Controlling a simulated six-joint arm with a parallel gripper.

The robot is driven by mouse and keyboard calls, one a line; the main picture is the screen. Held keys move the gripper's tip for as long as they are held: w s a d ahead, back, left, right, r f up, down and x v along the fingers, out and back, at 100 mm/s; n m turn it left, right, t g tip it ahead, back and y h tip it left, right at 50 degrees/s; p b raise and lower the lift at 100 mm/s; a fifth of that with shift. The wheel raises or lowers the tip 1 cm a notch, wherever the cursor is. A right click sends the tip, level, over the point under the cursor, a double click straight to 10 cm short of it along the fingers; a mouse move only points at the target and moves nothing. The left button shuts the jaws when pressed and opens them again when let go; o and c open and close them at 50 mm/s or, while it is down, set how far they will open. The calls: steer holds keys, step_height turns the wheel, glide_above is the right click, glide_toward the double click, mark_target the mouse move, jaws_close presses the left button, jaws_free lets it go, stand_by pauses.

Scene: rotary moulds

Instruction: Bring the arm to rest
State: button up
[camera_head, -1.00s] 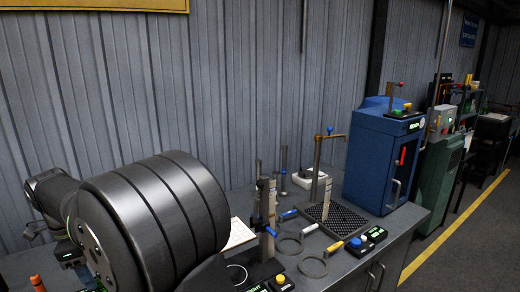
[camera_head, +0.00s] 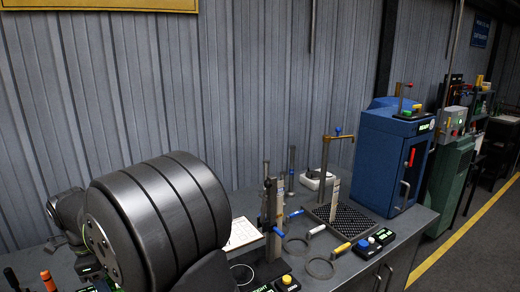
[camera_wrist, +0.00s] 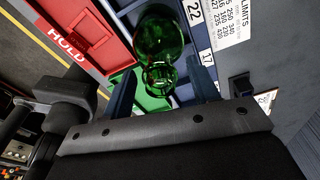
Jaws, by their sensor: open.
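My gripper (camera_wrist: 165,78) shows in the wrist view with its two dark blue fingers spread apart. Green glass pieces (camera_wrist: 160,38) lie beyond and between the fingertips, in or over a blue sectioned holder; I cannot tell whether the fingers touch them. The gripper does not show in the head view, where a large dark grooved cylinder fills the left foreground.
A red HOLD bin (camera_wrist: 88,38) and a green bin (camera_wrist: 150,100) lie beyond the gripper. A LIMITS sheet (camera_wrist: 228,20) is at upper right. The grey bench (camera_head: 345,265) bears stands, rings and a blue cabinet (camera_head: 385,160).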

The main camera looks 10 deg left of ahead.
steer(key=r, duration=0.5)
steer(key=shift+w+d+r, duration=0.1)
steer(key=shift+w+d, duration=0.25)
steer(key=shift+d, duration=0.05)
steer(key=w+d+r, duration=0.5)
steer(key=d+r, duration=0.1)
steer(key=d, duration=0.3)
steer(key=w+d+f, duration=0.2)
steer(key=w+d, duration=1.3)
steer(key=w, duration=0.2)
steer(key=shift+d+f, duration=0.3)
steer(key=shift+f, duration=0.1)
steer(key=shift+r, duration=0.1)
